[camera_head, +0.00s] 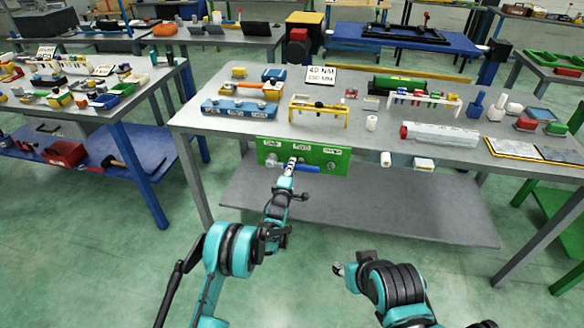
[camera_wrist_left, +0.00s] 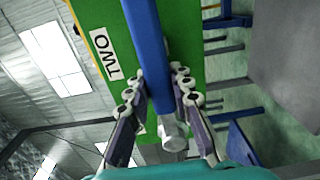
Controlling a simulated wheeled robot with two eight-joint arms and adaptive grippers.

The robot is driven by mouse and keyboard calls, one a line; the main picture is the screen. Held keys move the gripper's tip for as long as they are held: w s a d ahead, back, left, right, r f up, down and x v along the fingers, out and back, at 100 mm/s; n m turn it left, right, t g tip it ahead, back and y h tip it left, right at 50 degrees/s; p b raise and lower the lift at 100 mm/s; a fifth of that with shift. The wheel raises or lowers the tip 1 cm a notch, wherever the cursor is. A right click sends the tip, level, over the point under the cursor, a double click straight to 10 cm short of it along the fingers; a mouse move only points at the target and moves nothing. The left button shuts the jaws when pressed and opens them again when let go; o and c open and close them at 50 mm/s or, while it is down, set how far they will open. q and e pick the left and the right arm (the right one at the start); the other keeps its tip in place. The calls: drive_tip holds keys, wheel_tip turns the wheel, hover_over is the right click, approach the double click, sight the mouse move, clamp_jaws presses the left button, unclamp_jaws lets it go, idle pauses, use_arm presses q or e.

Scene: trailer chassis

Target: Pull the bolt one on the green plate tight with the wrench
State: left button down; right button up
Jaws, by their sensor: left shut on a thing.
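The green plate (camera_head: 314,156) hangs upright on the table's front side, with three white labels along its top edge. Round bolts show at its left (camera_head: 271,160) and right (camera_head: 331,167); the middle is partly hidden behind my left gripper (camera_head: 291,167). That gripper is shut on the wrench, whose blue handle (camera_head: 306,169) points right across the plate. In the left wrist view, the wrench's blue handle (camera_wrist_left: 150,55) runs between the fingers, near a label reading TWO (camera_wrist_left: 110,54). A grey metal end (camera_wrist_left: 173,135) shows below it. My right gripper (camera_head: 339,269) is low, away from the plate, its jaws unclear.
The grey table (camera_head: 225,121) carries a blue holder (camera_head: 238,109), a yellow frame (camera_head: 318,110), a 40 NM sign (camera_head: 321,75) and a silver cylinder (camera_head: 440,135). A lower shelf (camera_head: 360,205) lies beneath. The floor in front is clear.

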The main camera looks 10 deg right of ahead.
idle(0.3)
use_arm(q)
drive_tip(key=shift+f+m, duration=0.7)
drive_tip(key=shift+m, duration=0.2)
drive_tip(key=shift+f, duration=0.1)
drive_tip(key=shift+a+f+m, duration=0.1)
drive_tip(key=shift+f+m, duration=0.1)
drive_tip(key=shift+m, duration=0.2)
drive_tip(key=shift+r+n, duration=0.25)
drive_tip(key=shift+n, duration=0.05)
drive_tip(key=shift+v, duration=3)
